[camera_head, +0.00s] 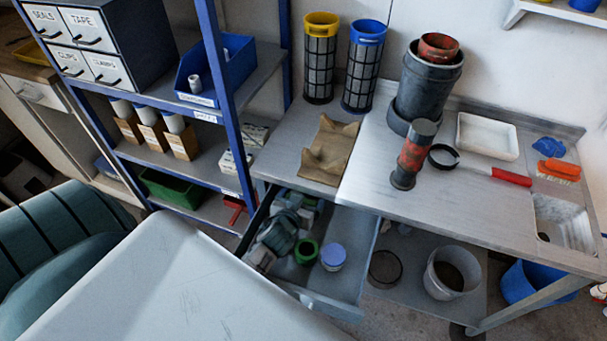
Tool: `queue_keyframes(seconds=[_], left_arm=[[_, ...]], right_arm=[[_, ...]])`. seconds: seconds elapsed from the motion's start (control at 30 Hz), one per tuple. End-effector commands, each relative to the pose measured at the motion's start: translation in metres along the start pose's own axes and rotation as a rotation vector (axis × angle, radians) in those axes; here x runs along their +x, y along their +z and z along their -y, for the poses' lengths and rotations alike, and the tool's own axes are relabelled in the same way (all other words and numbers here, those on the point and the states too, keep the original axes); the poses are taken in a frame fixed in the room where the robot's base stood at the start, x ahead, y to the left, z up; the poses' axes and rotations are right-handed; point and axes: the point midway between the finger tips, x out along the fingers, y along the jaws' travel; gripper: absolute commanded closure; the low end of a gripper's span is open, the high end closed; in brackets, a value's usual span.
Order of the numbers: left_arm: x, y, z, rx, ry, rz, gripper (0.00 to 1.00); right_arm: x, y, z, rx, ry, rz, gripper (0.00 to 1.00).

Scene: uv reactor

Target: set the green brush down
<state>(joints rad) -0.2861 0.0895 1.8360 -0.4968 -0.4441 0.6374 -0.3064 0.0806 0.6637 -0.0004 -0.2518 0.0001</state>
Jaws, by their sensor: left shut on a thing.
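I cannot make out the green brush with certainty in the head view. The open drawer (345,222) under the metal bench holds a small green round item (306,251), a jar with a blue lid (333,257) and a jumble of dark grey-green pieces (279,235). An orange brush (559,170) lies by the sink at the right end of the bench.
A blue-framed shelf stands left. A pale worn surface (180,285) fills the foreground.

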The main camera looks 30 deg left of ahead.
Motion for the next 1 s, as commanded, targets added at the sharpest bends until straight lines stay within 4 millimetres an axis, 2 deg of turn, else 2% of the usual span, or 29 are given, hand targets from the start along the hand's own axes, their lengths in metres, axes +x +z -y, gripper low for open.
queue_keyframes(seconds=[0.03,0.1,0.5,0.53,0.57,0.87,1.0], left_arm=[[0.006,-0.007,0.000,0.000,0.000,-0.001,0.36],[0.007,0.006,0.000,0.001,0.001,0.003,0.36],[0.010,0.013,0.000,0.000,0.001,0.001,0.36],[0.010,0.012,0.000,0.000,0.001,0.001,0.08],[0.009,0.012,0.000,0.000,0.001,0.001,0.02],[0.008,0.008,0.000,0.000,0.001,0.001,0.00],[-0.010,0.012,0.000,-0.001,0.002,0.002,0.00]], right_arm=[[-0.005,0.001,0.000,0.000,0.000,0.001,0.64],[-0.004,0.002,0.000,0.000,0.000,0.001,0.64],[0.000,0.002,0.001,0.001,-0.001,0.001,0.64],[-0.001,0.002,0.001,0.001,-0.001,0.001,0.64],[-0.001,0.002,0.001,0.001,-0.001,0.002,0.64],[-0.006,0.001,0.000,0.001,-0.001,0.002,0.64],[0.001,0.002,0.001,0.001,-0.001,0.001,0.64]])
